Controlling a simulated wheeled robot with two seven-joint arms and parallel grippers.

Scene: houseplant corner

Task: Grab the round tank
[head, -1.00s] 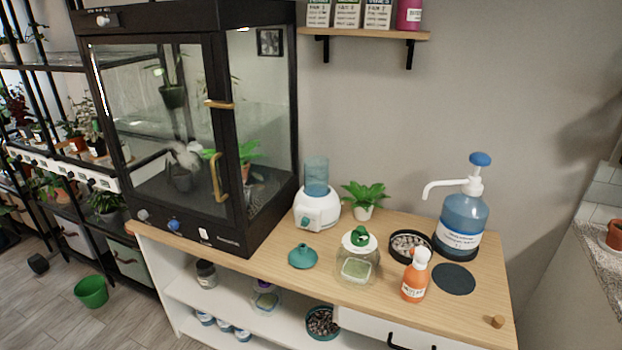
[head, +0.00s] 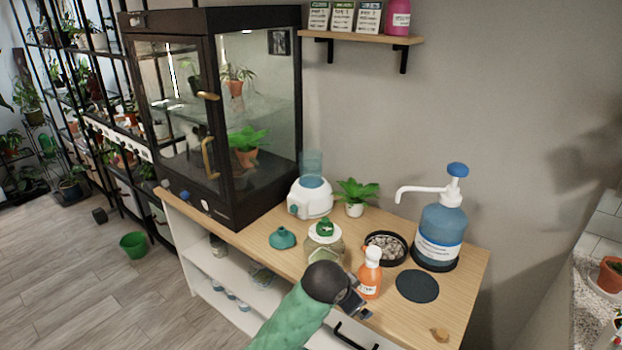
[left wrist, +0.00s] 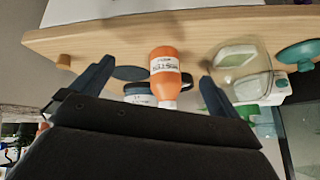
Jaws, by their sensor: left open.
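A round, see-through blue tank (head: 312,164) stands upright on a white rounded base (head: 310,201) on the wooden counter, beside the glass cabinet. My left gripper (head: 357,303) is low over the front of the counter, near the orange bottle (head: 369,278), well in front and to the right of the tank. In the left wrist view the left gripper's (left wrist: 152,88) fingers are spread wide, with the orange bottle seen between them, apparently not gripped. The tank cannot be made out in the left wrist view. My right gripper is not in view.
The black cabinet (head: 228,115) stands left of the tank; a shelf (head: 360,39) hangs above.

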